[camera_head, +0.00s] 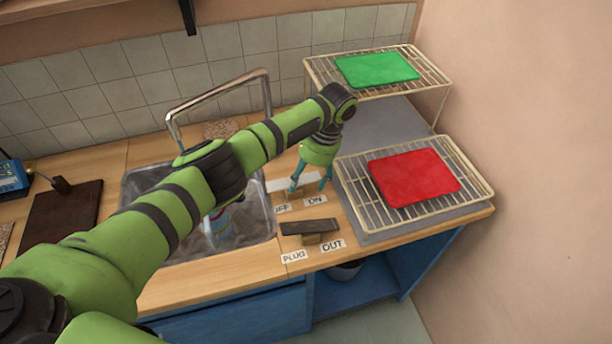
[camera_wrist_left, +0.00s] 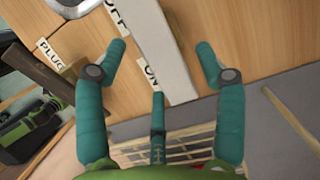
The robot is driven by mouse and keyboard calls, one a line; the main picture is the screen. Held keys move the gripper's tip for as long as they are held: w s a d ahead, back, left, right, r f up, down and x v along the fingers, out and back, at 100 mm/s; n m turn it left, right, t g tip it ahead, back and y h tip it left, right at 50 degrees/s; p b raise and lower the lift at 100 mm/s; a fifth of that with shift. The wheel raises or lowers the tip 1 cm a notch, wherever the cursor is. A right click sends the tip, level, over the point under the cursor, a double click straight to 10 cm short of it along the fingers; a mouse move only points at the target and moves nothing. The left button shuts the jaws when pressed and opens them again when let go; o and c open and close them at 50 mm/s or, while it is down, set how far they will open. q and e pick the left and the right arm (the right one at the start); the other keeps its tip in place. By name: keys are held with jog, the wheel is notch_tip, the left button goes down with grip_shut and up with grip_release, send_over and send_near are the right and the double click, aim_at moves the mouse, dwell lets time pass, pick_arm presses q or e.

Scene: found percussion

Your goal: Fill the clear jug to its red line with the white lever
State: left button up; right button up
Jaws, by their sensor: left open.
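The white lever (camera_head: 277,185) lies on the counter right of the sink, behind the OFF and ON labels. My left gripper (camera_head: 310,188) is over it, open and pointing down, hiding part of it. In the left wrist view the white lever (camera_wrist_left: 165,60) runs between my spread fingertips (camera_wrist_left: 161,47), with small gaps either side. I cannot tell whether it is tilted to OFF or ON. The clear jug (camera_head: 219,228) stands in the sink, partly hidden by my left arm. Its red line and water level are not clear. My right gripper is not in view.
A dark lever (camera_head: 310,227) with PLUG and OUT labels sits nearer the front edge. The metal faucet (camera_head: 222,95) arches over the sink (camera_head: 262,232). Wire racks with a red mat (camera_head: 414,177) and a green mat (camera_head: 377,69) stand at right. The wall is beyond.

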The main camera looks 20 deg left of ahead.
pick_arm(q)
jog(key=shift+r, duration=0.1)
jog(key=v, duration=1.1)
jog(key=shift+r, duration=0.4)
jog(key=shift+d, duration=0.1)
dwell(3.6)
